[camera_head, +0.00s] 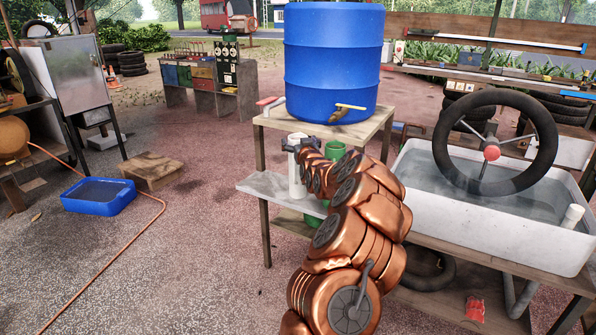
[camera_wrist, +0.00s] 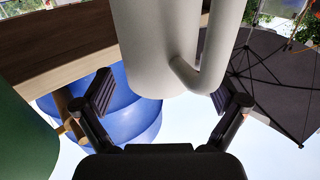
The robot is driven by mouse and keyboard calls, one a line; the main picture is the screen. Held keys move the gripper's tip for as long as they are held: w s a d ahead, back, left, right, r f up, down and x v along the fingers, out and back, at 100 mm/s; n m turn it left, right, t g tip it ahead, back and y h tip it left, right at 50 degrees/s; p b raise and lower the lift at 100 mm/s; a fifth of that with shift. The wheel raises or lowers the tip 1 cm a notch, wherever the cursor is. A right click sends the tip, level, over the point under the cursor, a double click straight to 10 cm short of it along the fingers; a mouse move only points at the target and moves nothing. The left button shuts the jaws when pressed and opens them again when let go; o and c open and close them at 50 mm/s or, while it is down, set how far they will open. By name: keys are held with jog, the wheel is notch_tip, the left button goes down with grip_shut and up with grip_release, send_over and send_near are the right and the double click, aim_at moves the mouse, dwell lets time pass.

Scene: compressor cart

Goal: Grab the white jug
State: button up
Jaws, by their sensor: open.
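The white jug (camera_head: 296,182) stands upright on the grey shelf below the blue barrel. In the wrist view the white jug (camera_wrist: 150,40) fills the top middle, with its curved handle (camera_wrist: 207,72) on the right side. My gripper (camera_head: 298,145) is at the jug's upper part in the head view and hides some of it. In the wrist view my gripper (camera_wrist: 165,96) is open, with one finger on each side of the jug's near end. Gaps show between the fingers and the jug, so it is not gripped.
A green container (camera_head: 335,150) stands close right of the jug; green also fills the wrist view's left edge (camera_wrist: 20,140). The blue barrel (camera_head: 333,60) with a tap stands on a wooden top (camera_head: 262,121) above. A white water tub (camera_head: 520,235) is right.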

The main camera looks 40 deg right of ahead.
jog(key=shift+x, duration=0.8)
jog(key=shift+r, duration=0.1)
jog(key=shift+s, duration=0.1)
jog(key=c, duration=1.6)
